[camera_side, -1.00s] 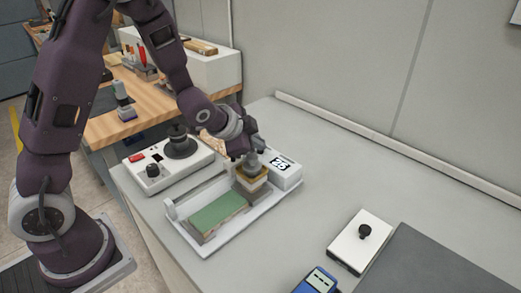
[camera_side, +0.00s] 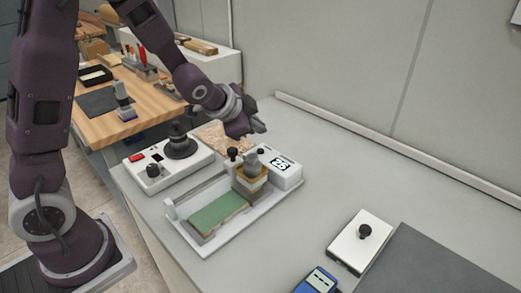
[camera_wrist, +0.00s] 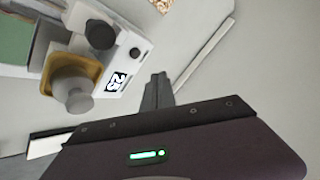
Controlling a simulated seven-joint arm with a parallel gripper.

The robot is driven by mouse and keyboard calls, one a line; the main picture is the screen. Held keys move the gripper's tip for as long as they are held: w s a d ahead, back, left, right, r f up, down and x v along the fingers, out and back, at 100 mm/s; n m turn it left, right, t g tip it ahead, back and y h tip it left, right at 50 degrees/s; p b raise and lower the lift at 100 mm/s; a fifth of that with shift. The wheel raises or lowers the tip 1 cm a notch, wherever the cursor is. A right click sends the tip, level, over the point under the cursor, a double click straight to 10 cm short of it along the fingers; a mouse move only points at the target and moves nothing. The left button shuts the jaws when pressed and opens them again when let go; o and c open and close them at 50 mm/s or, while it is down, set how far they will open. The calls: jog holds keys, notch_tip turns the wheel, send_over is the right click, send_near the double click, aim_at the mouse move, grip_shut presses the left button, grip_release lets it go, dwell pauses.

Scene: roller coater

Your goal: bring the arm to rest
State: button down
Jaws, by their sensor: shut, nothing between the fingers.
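My gripper (camera_side: 258,126) is in the air above and behind the roller coater, clear of it. Its fingers are together and empty; in the wrist view the closed fingers (camera_wrist: 157,90) point over bare bench. The roller coater (camera_side: 210,243) is a white tray with a green plate (camera_side: 218,212). A yellow-edged block with a grey knob (camera_side: 251,167) stands at the tray's far end, and it also shows in the wrist view (camera_wrist: 75,85). A white box with a display (camera_side: 280,166) sits beside it, with black knobs.
A white device with a black round top (camera_side: 180,146) stands left of the coater. A white plate with a black knob (camera_side: 361,240), a blue meter (camera_side: 318,281) and a dark mat (camera_side: 425,265) lie at right. The grey bench (camera_side: 340,150) is bare toward the wall.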

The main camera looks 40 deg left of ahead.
jog(key=s+d+r+n+g, duration=0.1)
jog(key=s+r+n, duration=0.3)
jog(key=s+r, duration=0.65)
jog(key=s+d+n+g+h, duration=0.1)
jog(key=s+d+n+g, duration=0.25)
jog(key=s, duration=1.65)
jog(key=w+a+r+g, duration=0.1)
jog(key=w+r, duration=0.4)
jog(key=w, duration=0.9)
jog(key=g, duration=0.3)
send_over(260, 150)
notch_tip(260, 150, down, 7)
jog(key=shift+s+r, duration=0.15)
jog(key=shift+s, duration=0.05)
notch_tip(260, 150, down, 14)
jog(key=shift+w, duration=0.15)
